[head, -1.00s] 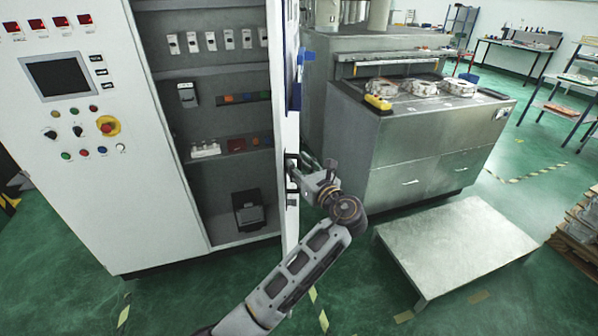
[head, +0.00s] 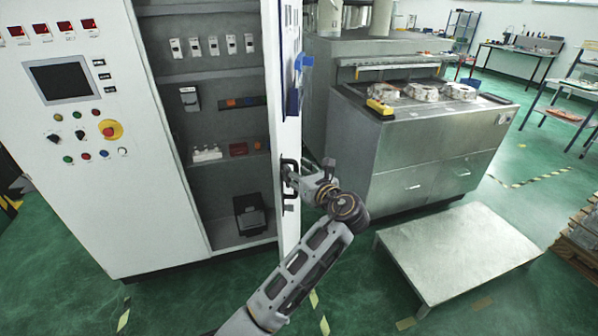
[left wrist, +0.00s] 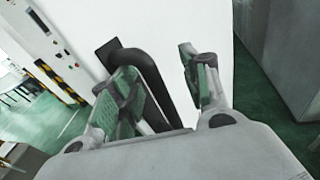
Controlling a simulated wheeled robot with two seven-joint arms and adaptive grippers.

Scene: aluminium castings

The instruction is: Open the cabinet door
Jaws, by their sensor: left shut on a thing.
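The grey control cabinet (head: 170,225) stands at the left with its door (head: 286,222) swung wide open, seen nearly edge-on in the head view. The door carries a black handle (head: 287,200), which also shows in the left wrist view (left wrist: 150,75). My left gripper (head: 297,180) is at the door's outer face, shut on the handle. In the left wrist view its two green-padded fingers (left wrist: 165,95) stand at the handle, the bar passing down between them. My right gripper is not in view.
Breakers and sockets fill the cabinet's shelves (head: 215,75). A metal workbench (head: 440,140) with castings and a yellow tool stands right of the door. A low metal platform (head: 455,250) lies on the green floor in front of it.

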